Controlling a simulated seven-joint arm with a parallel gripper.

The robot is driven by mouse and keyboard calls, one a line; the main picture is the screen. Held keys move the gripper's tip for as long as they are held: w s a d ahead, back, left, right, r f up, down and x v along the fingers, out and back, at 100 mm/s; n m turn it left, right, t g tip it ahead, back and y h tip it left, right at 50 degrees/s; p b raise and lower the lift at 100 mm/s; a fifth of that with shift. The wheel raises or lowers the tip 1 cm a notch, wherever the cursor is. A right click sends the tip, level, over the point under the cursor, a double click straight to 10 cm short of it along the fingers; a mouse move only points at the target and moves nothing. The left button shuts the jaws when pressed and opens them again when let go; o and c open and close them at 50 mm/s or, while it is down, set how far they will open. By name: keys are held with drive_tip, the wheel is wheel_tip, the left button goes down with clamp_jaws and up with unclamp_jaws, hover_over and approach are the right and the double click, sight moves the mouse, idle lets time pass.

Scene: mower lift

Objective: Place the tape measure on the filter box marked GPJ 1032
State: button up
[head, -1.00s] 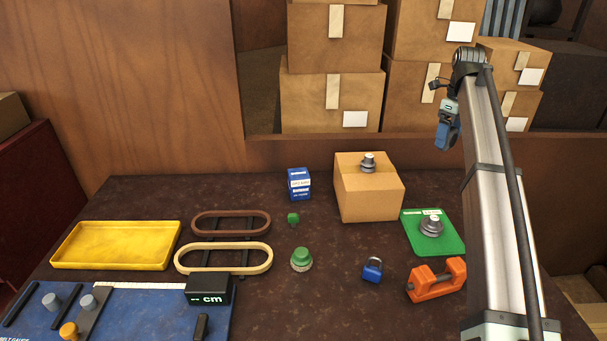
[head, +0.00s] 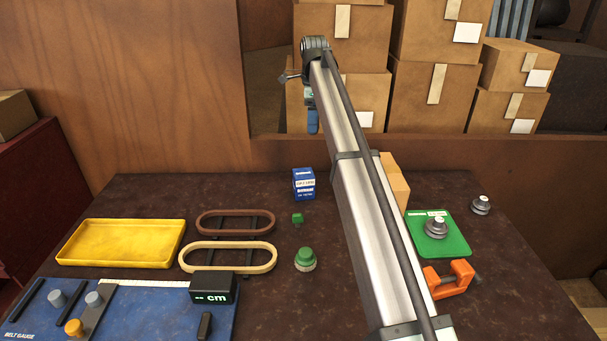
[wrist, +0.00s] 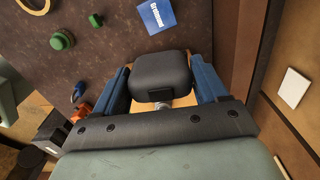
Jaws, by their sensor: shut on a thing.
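My gripper (head: 312,122) hangs high over the back of the bench, seen from behind my arm. In the wrist view its blue fingers are shut on a dark, rounded block, the tape measure (wrist: 160,72). The blue filter box (head: 304,186) stands upright at the middle back of the bench, with nothing on top. Its white label is too small to read surely. The filter box also shows at the top of the wrist view (wrist: 157,16), ahead of the held tape measure and apart from it.
A cardboard box (head: 394,182), partly hidden by my arm, stands right of the filter box. Belts (head: 228,256), a yellow tray (head: 120,243), a green mat (head: 455,243) and an orange clamp (head: 450,279) surround free bench. Stacked cartons stand behind.

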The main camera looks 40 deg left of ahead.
drive_tip(key=s+a, duration=0.2)
drive_tip(key=a, duration=0.1)
hover_over(303, 173)
drive_tip(key=shift+n, duration=0.3)
drive_tip(key=shift+d+f, duration=0.1)
drive_tip(key=shift+f, duration=7.4)
drive_tip(key=shift+f, duration=0.2)
drive_tip(key=o, duration=1.3)
drive_tip(key=shift+c, duration=0.2)
wheel_tip(303, 173, up, 12)
drive_tip(key=shift+r, duration=0.2)
